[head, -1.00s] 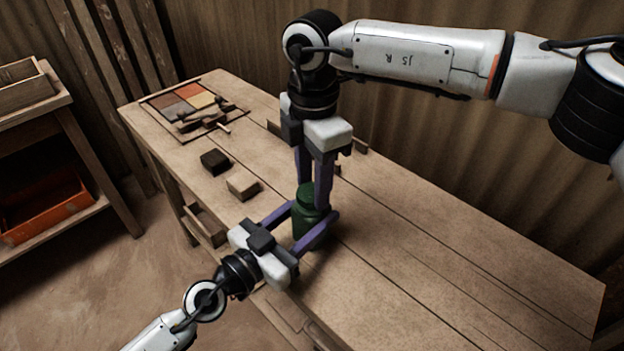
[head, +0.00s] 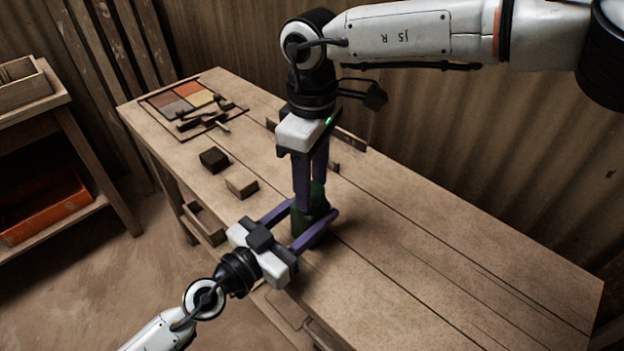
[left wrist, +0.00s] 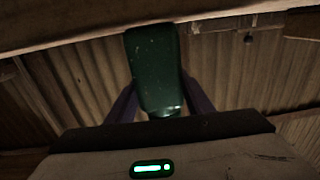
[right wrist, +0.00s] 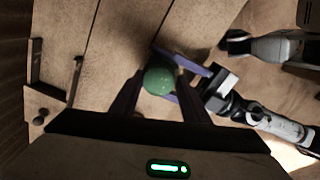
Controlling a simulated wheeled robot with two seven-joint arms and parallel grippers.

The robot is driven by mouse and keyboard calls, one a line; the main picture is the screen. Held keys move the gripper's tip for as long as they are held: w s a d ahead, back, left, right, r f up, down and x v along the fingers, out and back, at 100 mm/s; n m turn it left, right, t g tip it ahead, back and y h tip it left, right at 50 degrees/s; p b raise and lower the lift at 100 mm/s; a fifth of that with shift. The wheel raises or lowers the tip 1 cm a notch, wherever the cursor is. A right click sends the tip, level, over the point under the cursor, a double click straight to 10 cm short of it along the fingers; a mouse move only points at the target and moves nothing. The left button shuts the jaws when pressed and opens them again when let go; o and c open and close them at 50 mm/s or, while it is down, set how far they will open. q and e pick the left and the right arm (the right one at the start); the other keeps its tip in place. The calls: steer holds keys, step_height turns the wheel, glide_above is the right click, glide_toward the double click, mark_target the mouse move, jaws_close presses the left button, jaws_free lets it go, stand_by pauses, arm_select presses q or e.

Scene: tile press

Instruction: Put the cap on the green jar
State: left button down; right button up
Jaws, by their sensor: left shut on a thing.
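The green jar (head: 308,228) stands upright near the front edge of the workbench. My left gripper (head: 313,213) is shut around its body from the front; the left wrist view shows the dark green jar (left wrist: 155,70) between the fingers. A round green cap (right wrist: 159,79) shows from above in the right wrist view, at the top of the jar. My right gripper (right wrist: 160,72) points straight down, with one finger on each side of the cap. Whether its fingers press on the cap or stand slightly apart is unclear. The seam between cap and jar is hidden.
A dark block (head: 214,160) and a lighter wooden block (head: 241,184) lie left of the jar. A tray with coloured squares (head: 190,103) and tools are at the far left end. The bench's right side (head: 450,270) is clear.

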steer(key=o, duration=0.3)
steer(key=shift+r, duration=0.1)
steer(key=shift+r, duration=2.15)
steer(key=shift+c, duration=0.4)
